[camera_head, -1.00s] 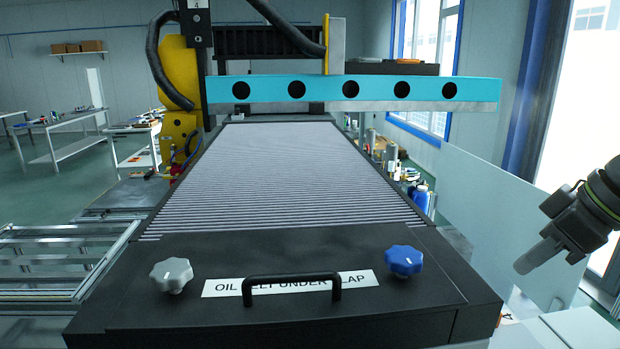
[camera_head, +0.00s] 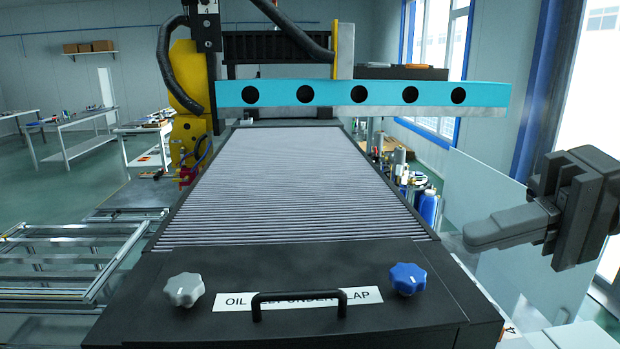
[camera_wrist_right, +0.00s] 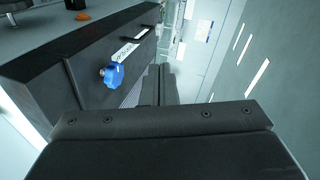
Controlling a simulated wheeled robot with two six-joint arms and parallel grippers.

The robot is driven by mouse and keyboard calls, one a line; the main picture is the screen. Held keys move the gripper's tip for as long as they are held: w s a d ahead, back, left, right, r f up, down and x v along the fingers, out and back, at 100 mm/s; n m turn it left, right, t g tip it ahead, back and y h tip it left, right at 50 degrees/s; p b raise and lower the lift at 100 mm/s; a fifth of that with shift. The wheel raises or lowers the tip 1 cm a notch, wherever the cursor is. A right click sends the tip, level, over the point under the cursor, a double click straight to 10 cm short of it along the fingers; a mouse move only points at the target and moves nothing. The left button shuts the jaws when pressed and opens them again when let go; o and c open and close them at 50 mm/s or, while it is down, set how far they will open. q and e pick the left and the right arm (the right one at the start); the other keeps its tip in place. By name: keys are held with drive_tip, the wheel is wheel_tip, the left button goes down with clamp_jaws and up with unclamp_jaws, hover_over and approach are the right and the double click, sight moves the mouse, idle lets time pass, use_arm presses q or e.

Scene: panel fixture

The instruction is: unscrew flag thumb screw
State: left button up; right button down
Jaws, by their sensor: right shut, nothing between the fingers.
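Two star-shaped thumb screws sit on the black front panel (camera_head: 270,270). The grey one (camera_head: 184,289) is at the left and the blue one (camera_head: 407,279) is at the right. The blue screw also shows in the right wrist view (camera_wrist_right: 112,76), left of the fingers. My right gripper (camera_head: 470,240) is shut and empty, to the right of and above the blue screw, apart from it. Its closed fingers show in the right wrist view (camera_wrist_right: 160,85). My left gripper is not in view.
A black handle (camera_head: 299,295) arches in front of a white label (camera_head: 362,295) between the screws. A ribbed grey cover (camera_head: 300,185) runs back to a turquoise beam (camera_head: 360,94). A pale panel (camera_head: 490,200) stands behind the right gripper.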

wheel_tip(320, 180, up, 15)
drive_tip(key=d+m+y+p, duration=0.1)
drive_tip(key=m+y+p, duration=0.1)
drive_tip(key=m+y, duration=0.85)
drive_tip(key=w+d+r+m+t+h+p, duration=0.15)
drive_tip(key=w+d+m+t+h, duration=0.35)
drive_tip(key=m+t, duration=0.85)
drive_tip(key=w+d+r+m+t+h+p, duration=0.15)
drive_tip(key=w+m+t+h, duration=0.45)
drive_tip(key=m, duration=1.5)
drive_tip(key=w+d+f+m+g+h+p, duration=0.1)
drive_tip(key=w+f+m+g+h, duration=0.2)
drive_tip(key=f+m, duration=0.45)
drive_tip(key=w+d+f+m+g+h+p, duration=0.1)
drive_tip(key=w+f+m+h, duration=0.2)
drive_tip(key=f+m+h, duration=0.35)
drive_tip(key=s+f+m+g, duration=0.2)
drive_tip(key=s+f+g, duration=0.1)
drive_tip(key=f, duration=0.3)
drive_tip(key=s+d+f+m+g+h+p, duration=0.1)
drive_tip(key=s+f+m+g, duration=0.2)
drive_tip(key=f, duration=0.4)
drive_tip(key=s+f+m+g, duration=0.3)
drive_tip(key=s+f+g, duration=0.2)
drive_tip(key=f, duration=0.1)
drive_tip(key=shift+d+f+p, duration=0.3)
drive_tip(key=shift+d+f, duration=0.05)
drive_tip(key=shift+d, duration=0.05)
drive_tip(key=shift+f+b, duration=0.6)
drive_tip(key=shift+f, duration=0.35)
